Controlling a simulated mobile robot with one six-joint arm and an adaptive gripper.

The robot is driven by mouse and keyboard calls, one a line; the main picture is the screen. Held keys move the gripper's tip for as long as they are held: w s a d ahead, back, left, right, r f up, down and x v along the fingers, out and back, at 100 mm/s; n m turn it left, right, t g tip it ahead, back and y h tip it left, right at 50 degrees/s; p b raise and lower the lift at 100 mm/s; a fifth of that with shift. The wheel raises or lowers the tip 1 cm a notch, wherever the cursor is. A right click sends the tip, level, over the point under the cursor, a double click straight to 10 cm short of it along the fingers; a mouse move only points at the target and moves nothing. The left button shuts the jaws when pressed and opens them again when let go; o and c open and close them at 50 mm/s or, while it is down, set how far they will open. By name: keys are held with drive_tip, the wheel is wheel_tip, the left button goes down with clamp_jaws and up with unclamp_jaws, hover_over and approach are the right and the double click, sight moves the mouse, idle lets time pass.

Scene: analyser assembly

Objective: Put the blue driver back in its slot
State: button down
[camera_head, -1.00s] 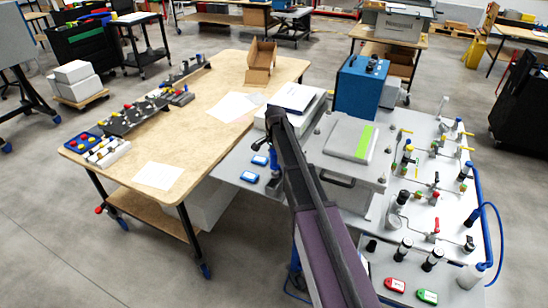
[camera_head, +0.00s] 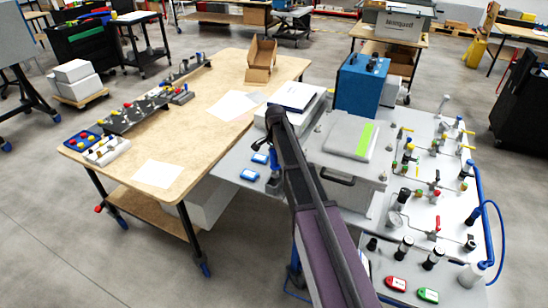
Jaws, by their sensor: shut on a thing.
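My arm rises from the bottom middle, and its far end bends down over the left edge of the grey bench (camera_head: 228,170). My gripper (camera_head: 274,186) is a small dark shape there, partly behind the arm and low by the bench surface. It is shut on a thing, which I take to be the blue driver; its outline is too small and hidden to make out. The driver's slot cannot be told apart in this view.
Two small blue items (camera_head: 255,166) lie left of my gripper. A grey lidded case (camera_head: 345,150), a blue box (camera_head: 360,85) and piping with valves (camera_head: 435,190) stand to the right. The wooden table (camera_head: 190,135) holds black racks (camera_head: 135,116), papers and a cardboard box (camera_head: 261,62).

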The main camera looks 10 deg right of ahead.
sight(275, 169)
drive_tip(key=shift+f+b, duration=3.2)
drive_tip(key=shift+b, duration=0.05)
idle(0.5)
drive_tip(key=shift+c, duration=1.1)
unclamp_jaws()
drive_tip(key=shift+o, duration=0.2)
drive_tip(key=shift+o, duration=0.9)
drive_tip(key=shift+r, duration=0.1)
